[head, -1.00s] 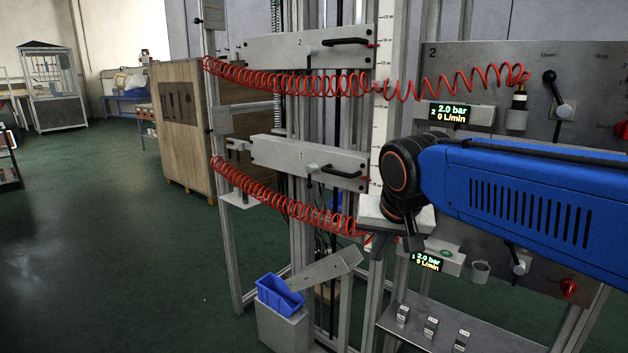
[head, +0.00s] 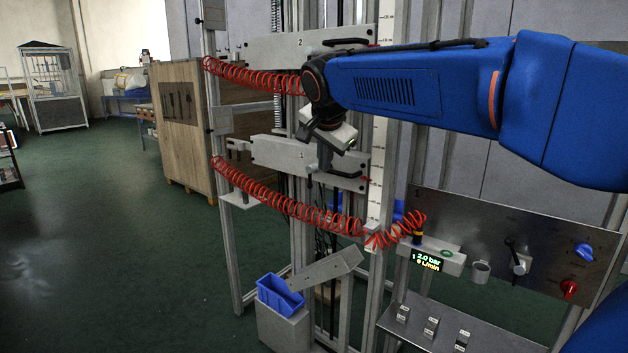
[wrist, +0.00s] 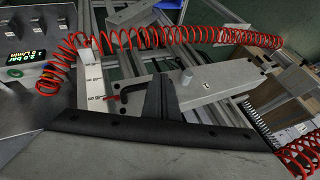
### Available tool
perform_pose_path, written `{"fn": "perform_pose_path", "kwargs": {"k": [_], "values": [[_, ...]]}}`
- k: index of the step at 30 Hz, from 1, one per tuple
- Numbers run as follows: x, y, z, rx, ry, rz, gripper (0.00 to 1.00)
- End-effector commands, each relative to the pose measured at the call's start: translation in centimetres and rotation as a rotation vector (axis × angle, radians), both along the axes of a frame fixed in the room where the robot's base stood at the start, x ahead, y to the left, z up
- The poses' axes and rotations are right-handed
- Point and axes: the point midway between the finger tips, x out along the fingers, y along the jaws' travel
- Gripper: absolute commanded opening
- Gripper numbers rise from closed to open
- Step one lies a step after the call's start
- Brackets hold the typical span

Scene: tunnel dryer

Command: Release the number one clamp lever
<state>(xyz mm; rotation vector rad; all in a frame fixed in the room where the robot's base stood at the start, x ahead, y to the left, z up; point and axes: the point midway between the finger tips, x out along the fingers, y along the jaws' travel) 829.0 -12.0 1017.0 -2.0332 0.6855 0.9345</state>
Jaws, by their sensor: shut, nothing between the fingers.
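The grey plate marked 1 (head: 275,153) is mounted on the lower part of the frame; it also shows in the wrist view (wrist: 228,86). Its black clamp lever (wrist: 133,89) shows in the wrist view, left of my fingers, with a small red part beside its end. My gripper (head: 325,160) points down in front of the right part of the plate. In the wrist view its dark fingers (wrist: 160,98) are together and empty. Whether they touch the lever, I cannot tell.
A red coiled hose (head: 290,206) hangs below the plate and rises to a fitting by the lit display (head: 428,260). Another plate marked 2 (head: 268,50) sits above. A blue bin (head: 280,297) stands below left. The floor at left is clear.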

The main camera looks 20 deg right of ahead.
Motion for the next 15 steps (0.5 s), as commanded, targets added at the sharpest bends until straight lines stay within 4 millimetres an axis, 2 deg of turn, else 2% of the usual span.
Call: {"fn": "perform_pose_path", "kwargs": {"k": [7,15], "values": [[0.7,-0.2,-1.0,-0.001,0.002,-0.001,0.00],[3.2,-0.9,-4.5,-0.001,0.003,0.000,0.00]]}}
